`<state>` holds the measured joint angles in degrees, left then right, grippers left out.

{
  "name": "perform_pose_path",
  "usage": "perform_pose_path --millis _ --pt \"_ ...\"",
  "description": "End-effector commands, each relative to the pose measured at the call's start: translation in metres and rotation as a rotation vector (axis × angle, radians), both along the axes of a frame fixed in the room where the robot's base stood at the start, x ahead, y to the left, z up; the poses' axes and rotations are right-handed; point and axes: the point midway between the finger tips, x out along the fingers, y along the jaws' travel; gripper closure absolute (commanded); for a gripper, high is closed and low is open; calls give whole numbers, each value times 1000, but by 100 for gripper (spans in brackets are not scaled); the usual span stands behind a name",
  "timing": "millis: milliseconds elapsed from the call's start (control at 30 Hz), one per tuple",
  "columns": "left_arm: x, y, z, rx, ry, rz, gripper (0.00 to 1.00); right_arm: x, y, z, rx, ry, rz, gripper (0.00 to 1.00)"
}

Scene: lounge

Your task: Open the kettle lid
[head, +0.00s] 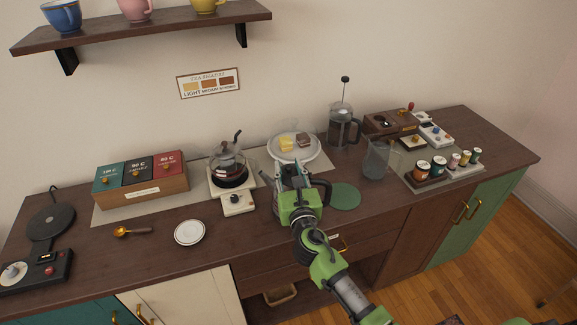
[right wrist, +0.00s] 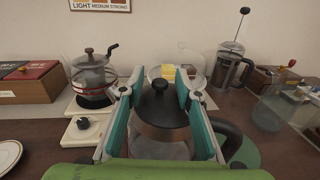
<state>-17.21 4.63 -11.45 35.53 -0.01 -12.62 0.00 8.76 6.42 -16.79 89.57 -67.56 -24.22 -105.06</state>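A glass kettle with a black lid (right wrist: 160,110) and a round black knob stands in front of my right gripper (right wrist: 158,80). Its black handle (right wrist: 228,140) shows to the right, and also in the head view (head: 322,190). My right gripper is open, with one finger on each side of the lid and knob. I cannot tell whether the fingers touch the lid. In the head view the gripper (head: 284,178) hides most of the kettle. My left gripper is not in view.
A second glass pot (head: 228,165) sits on a small burner at left. A plate (head: 294,147) with small blocks lies behind; a French press (head: 341,125) and glass pitcher (head: 376,160) stand to the right. A green mat (head: 345,197) lies beside the kettle.

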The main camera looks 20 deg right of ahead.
Motion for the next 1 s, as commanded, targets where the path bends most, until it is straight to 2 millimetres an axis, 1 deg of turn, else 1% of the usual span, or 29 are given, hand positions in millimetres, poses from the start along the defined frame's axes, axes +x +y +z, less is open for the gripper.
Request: perform_pose_path --millis 100,367,400,467,500,533,767,1000 --pt "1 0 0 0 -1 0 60 6 -1 0 0 0 -1 69" --pt "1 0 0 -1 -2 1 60 7 -1 0 0 0 0 69" --pt "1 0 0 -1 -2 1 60 7 -1 0 1 0 0 72" --pt "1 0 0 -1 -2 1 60 7 -1 0 0 0 0 87" --pt "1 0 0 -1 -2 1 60 7 -1 0 0 0 0 98" --pt "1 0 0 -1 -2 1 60 7 -1 0 0 0 0 100" --pt "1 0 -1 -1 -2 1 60 7 -1 0 4 -1 0 100" --pt "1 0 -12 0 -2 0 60 6 -3 2 63 -30 0 100"
